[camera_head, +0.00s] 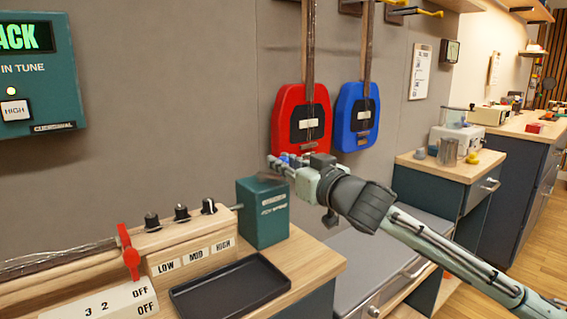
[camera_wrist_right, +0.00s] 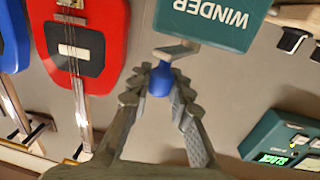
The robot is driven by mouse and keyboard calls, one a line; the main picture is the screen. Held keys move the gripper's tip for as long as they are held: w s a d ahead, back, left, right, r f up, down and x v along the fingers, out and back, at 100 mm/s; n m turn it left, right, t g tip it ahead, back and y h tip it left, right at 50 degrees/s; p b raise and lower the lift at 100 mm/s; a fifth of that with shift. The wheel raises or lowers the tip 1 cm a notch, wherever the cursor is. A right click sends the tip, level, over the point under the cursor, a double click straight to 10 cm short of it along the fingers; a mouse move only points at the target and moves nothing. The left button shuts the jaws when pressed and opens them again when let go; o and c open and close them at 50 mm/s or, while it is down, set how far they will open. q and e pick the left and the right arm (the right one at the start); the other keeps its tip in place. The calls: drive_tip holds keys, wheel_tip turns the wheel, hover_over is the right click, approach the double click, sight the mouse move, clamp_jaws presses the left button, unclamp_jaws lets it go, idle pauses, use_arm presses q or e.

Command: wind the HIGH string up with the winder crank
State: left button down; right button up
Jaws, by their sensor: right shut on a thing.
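The teal winder box (camera_head: 262,212) stands at the right end of the wooden string block (camera_head: 195,240). A thin shaft joins its left side near the HIGH peg (camera_head: 209,206). In the wrist view the box (camera_wrist_right: 222,18) shows the word WINDER, with a metal crank arm (camera_wrist_right: 176,50) ending in a blue knob (camera_wrist_right: 159,82). My right gripper (camera_head: 290,162) is beside the top of the box, its fingers shut around the blue knob. The tuner (camera_head: 40,70) shows part of a word, "ACK", with a HIGH button (camera_head: 15,110); the wrist view reads SLACK. My left gripper is out of view.
A red lever (camera_head: 129,252) stands on the block near the LOW label. A black tray (camera_head: 230,287) lies in front. Red (camera_head: 301,118) and blue (camera_head: 357,115) guitar-like instruments hang on the wall behind my gripper. A bench (camera_head: 440,163) stands right.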

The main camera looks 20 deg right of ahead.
clamp_jaws()
